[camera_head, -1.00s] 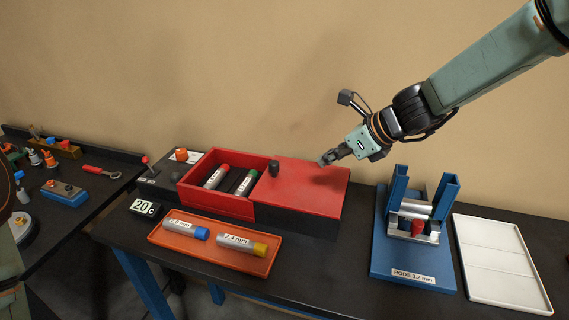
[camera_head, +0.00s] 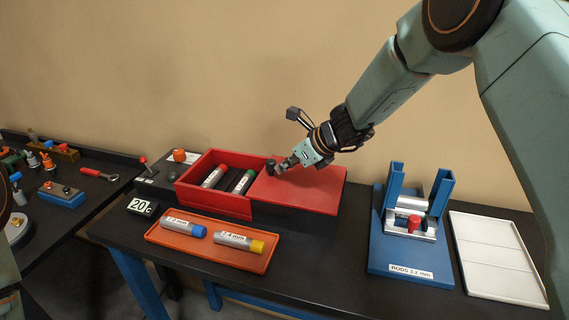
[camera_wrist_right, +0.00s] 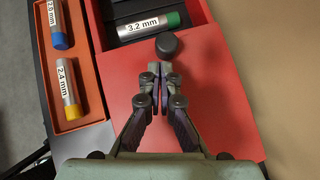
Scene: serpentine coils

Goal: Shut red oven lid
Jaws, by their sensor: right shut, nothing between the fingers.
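The red oven (camera_head: 214,203) stands on the black bench with its left part uncovered. Two metal tubes lie inside, one with a red cap (camera_head: 214,177) and one with a green cap (camera_head: 243,182). The red lid (camera_head: 312,189) lies slid to the right, with a dark round knob (camera_head: 270,166) near its left edge. My right gripper (camera_head: 283,167) is shut and empty just right of the knob. In the right wrist view the closed fingertips (camera_wrist_right: 160,70) are close to the knob (camera_wrist_right: 166,44); contact cannot be told. My left gripper is not in view.
An orange tray (camera_head: 203,249) with 2.0 mm and 2.4 mm tubes lies in front of the oven. A blue rod stand (camera_head: 410,262) and a white tray (camera_head: 497,258) are to the right. A 20 °C display (camera_head: 142,207) stands left.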

